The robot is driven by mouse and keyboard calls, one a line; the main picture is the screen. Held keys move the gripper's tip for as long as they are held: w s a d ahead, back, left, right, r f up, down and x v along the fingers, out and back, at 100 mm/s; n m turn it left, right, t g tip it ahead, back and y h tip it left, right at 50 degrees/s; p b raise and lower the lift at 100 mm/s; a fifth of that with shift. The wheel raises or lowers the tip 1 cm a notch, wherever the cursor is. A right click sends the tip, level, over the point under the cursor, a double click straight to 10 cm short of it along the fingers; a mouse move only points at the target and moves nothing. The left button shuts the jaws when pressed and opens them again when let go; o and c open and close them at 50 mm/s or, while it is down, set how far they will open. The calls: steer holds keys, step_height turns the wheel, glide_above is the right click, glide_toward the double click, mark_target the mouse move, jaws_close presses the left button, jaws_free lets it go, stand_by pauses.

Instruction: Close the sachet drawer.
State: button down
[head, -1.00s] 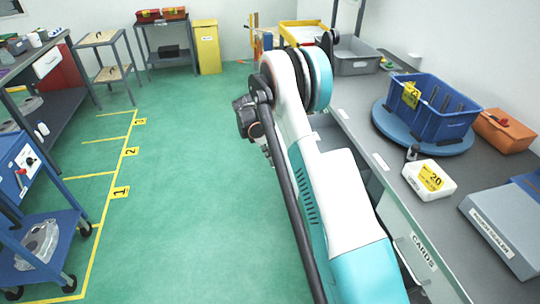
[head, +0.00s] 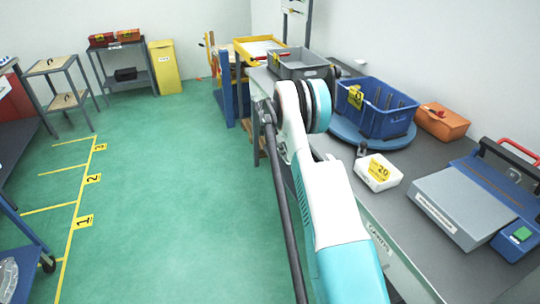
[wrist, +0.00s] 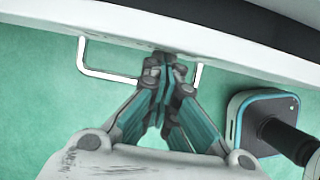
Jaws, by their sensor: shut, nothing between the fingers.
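In the wrist view, a pale drawer front (wrist: 235,48) with a white U-shaped handle (wrist: 97,74) crosses the top of the picture. No label on it is readable, so I cannot tell from the picture that it is the sachet drawer. My gripper (wrist: 167,65) is shut and empty. Its fingertips are at the middle of the handle, close to the drawer front, and hide part of the bar. I cannot tell whether they touch the front. In the head view my arm hides the gripper and this drawer.
A front labelled CARDS (head: 379,239) is under the grey bench (head: 400,205). On the bench stand a blue crate (head: 372,122) on a turntable, a white box (head: 392,180), an orange box (head: 441,124), a sealer (head: 455,205) and a grey tray (head: 318,70).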

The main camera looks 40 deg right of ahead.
steer(key=shift+s+d, duration=0.25)
steer(key=shift+d, duration=0.6)
steer(key=shift+s+d, duration=0.25)
steer(key=shift+d, duration=0.65)
steer(key=shift+s+d, duration=0.25)
steer(key=shift+d, duration=0.6)
steer(key=shift+w+a, duration=0.15)
steer(key=shift+a, duration=0.25)
steer(key=w+a+r+p, duration=0.2)
steer(key=a+r, duration=0.4)
steer(key=r, duration=0.3)
steer(key=shift+a+r+p, duration=0.15)
steer(key=shift+a+p, duration=0.25)
steer(key=shift+p, duration=0.15)
steer(key=shift+a, duration=0.1)
